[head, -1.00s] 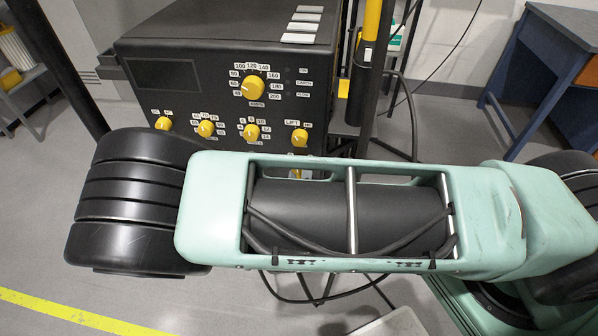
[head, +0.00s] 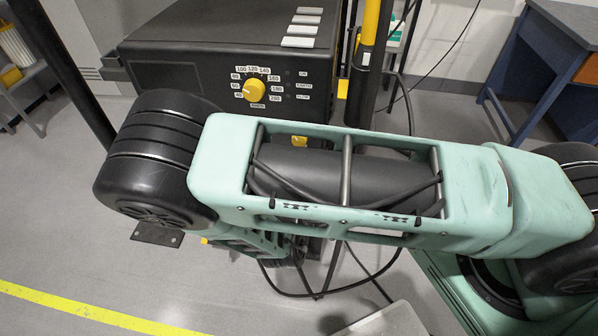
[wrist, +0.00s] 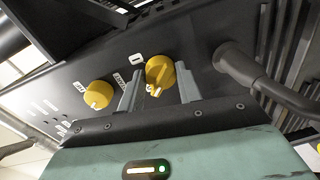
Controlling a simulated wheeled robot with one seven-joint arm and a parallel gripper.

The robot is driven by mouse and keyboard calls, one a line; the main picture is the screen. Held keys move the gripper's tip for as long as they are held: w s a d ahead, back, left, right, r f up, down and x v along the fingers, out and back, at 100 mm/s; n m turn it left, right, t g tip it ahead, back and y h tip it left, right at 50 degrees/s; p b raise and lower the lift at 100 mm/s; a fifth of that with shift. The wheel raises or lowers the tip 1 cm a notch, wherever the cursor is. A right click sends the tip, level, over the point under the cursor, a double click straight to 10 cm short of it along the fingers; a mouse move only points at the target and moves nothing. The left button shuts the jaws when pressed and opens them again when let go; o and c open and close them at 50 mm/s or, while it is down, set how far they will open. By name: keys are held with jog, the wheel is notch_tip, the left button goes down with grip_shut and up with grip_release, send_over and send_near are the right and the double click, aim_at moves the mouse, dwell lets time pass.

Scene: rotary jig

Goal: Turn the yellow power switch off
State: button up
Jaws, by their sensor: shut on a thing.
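The yellow power switch (wrist: 160,75) is a round knob with a raised grip, on the dark panel in the wrist view. A white label marked O (wrist: 136,58) is at its upper left. My gripper (wrist: 158,90) has one grey finger on each side of the switch and is shut on it. Part of the switch is hidden by the fingers. In the head view my arm covers the gripper and the switch. The black machine box (head: 180,60) carrying the panel stands behind my arm.
Another yellow knob (wrist: 97,94) is left of the switch, close to the gripper. A thick black cable with its plug (wrist: 237,64) leaves the panel on the right. A larger yellow dial (head: 254,90) is on the front of the box. A dark post with a yellow section (head: 371,22) stands right of it.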

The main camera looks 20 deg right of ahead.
dwell(0.5)
jog(key=o, duration=1)
jog(key=shift+s+a, duration=0.1)
jog(key=v, duration=1.7)
jog(key=shift+s+a, duration=0.1)
